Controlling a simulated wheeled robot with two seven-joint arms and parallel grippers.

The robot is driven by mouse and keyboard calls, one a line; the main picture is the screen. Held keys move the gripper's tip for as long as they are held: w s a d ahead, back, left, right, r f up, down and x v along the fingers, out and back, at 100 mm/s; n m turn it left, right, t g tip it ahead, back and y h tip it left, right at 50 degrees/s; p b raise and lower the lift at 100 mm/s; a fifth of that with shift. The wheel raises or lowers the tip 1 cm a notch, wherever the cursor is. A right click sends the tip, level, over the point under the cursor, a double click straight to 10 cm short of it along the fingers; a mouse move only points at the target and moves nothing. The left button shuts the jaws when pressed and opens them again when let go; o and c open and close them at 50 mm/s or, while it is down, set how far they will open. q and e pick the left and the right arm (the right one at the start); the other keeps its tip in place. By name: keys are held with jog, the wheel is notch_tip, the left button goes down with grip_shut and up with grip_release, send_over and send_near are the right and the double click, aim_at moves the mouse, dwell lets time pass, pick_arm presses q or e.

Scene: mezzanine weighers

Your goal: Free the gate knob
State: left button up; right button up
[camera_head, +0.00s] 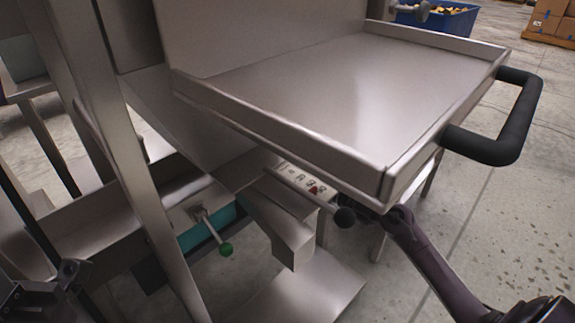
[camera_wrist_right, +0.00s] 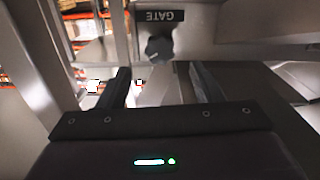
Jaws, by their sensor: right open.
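In the right wrist view a dark lobed knob (camera_wrist_right: 160,46) sits just below an upside-down GATE label (camera_wrist_right: 160,16) on a metal face. My right gripper (camera_wrist_right: 160,72) is open, its two dark fingers apart and pointing toward the knob. The knob appears just beyond and between the fingertips; I cannot tell the exact gap. In the head view my right arm reaches in under the metal tray (camera_head: 340,95), which hides the gripper. I cannot make out the gate knob there. Dark parts at the lower left seem to be my left gripper (camera_head: 62,285); its jaws are unclear.
A lever with a black ball (camera_head: 345,217) sticks out under the tray, near my right arm. The tray has a thick black handle (camera_head: 520,120). A blue bin (camera_head: 440,20) and cardboard boxes (camera_head: 552,20) stand behind. Floor is clear at right.

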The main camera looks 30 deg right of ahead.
jog(key=b+x, duration=0.1)
jog(key=x, duration=0.4)
jog(key=shift+w+a+b, duration=0.15)
jog(key=shift+w+b, duration=0.1)
jog(key=shift+b, duration=0.05)
jog(key=c, duration=1)
